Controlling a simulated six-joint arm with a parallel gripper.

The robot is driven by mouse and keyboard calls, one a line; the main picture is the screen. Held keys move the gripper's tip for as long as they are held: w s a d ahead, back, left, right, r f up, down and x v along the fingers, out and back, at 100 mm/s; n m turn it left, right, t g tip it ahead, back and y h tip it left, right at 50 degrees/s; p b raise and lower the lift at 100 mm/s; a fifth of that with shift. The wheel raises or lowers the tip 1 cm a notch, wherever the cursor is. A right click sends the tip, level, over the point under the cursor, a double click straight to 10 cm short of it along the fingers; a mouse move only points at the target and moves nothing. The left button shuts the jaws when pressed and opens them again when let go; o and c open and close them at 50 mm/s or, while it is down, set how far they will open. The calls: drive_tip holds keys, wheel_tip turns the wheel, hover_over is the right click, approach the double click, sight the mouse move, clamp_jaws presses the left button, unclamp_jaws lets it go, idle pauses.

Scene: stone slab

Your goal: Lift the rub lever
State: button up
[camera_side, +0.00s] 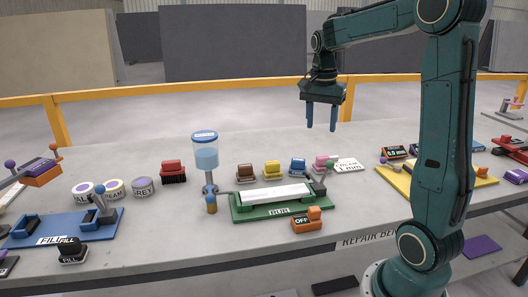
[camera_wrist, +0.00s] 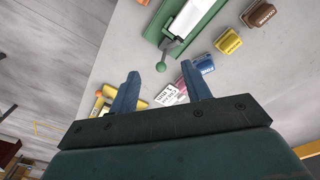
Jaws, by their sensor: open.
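The rub station is a green base (camera_side: 290,213) with a sign that seems to read RUB, and a long white block lies on it. Its grey lever (camera_side: 319,187) stands at the right end of the base and is tipped by a green ball. In the wrist view the lever (camera_wrist: 171,48) and its green ball (camera_wrist: 161,67) show between my fingertips, but farther off. My gripper (camera_side: 321,128) is open and empty, pointing down, well above the lever and apart from it. It also shows in the wrist view (camera_wrist: 160,71).
An orange OFF block (camera_side: 307,221) sits in front of the base. Pink (camera_side: 320,162), blue (camera_side: 298,167), yellow (camera_side: 271,169) and brown (camera_side: 245,173) stamp-like blocks stand behind it. A blue-topped dispenser (camera_side: 206,158) rises at left. A white card (camera_side: 347,165) lies behind the lever.

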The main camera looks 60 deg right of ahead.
drive_tip(key=s+a+r+n+t, duration=0.1)
drive_tip(key=s+a+n, duration=0.1)
drive_tip(key=a+n, duration=0.2)
drive_tip(key=s+a+r+n+t, duration=0.1)
drive_tip(key=a+n, duration=0.4)
drive_tip(key=a, duration=0.6)
drive_tip(key=shift+s+r+t+h, duration=0.4)
drive_tip(key=shift+s+t, duration=0.2)
drive_tip(key=shift+s, duration=0.35)
drive_tip(key=shift+c, duration=0.5)
drive_tip(key=shift+w+d, duration=0.1)
drive_tip(key=shift+d, duration=0.15)
drive_tip(key=c, duration=0.7)
drive_tip(key=shift+w+d+f, duration=0.1)
drive_tip(key=shift+w+d, duration=0.1)
drive_tip(key=shift+d, duration=0.1)
clamp_jaws()
drive_tip(key=d+f+m, duration=0.3)
drive_tip(key=d+m, duration=0.1)
drive_tip(key=d, duration=0.5)
drive_tip(key=d+f+m+g, duration=0.1)
drive_tip(key=d+f+m, duration=0.2)
drive_tip(key=d, duration=0.6)
drive_tip(key=d+f+m, duration=0.3)
drive_tip(key=d+m, duration=0.3)
drive_tip(key=d, duration=0.3)
drive_tip(key=shift+d+f+g, duration=0.15)
drive_tip(key=shift+f+g, duration=0.05)
drive_tip(key=shift+g, duration=0.2)
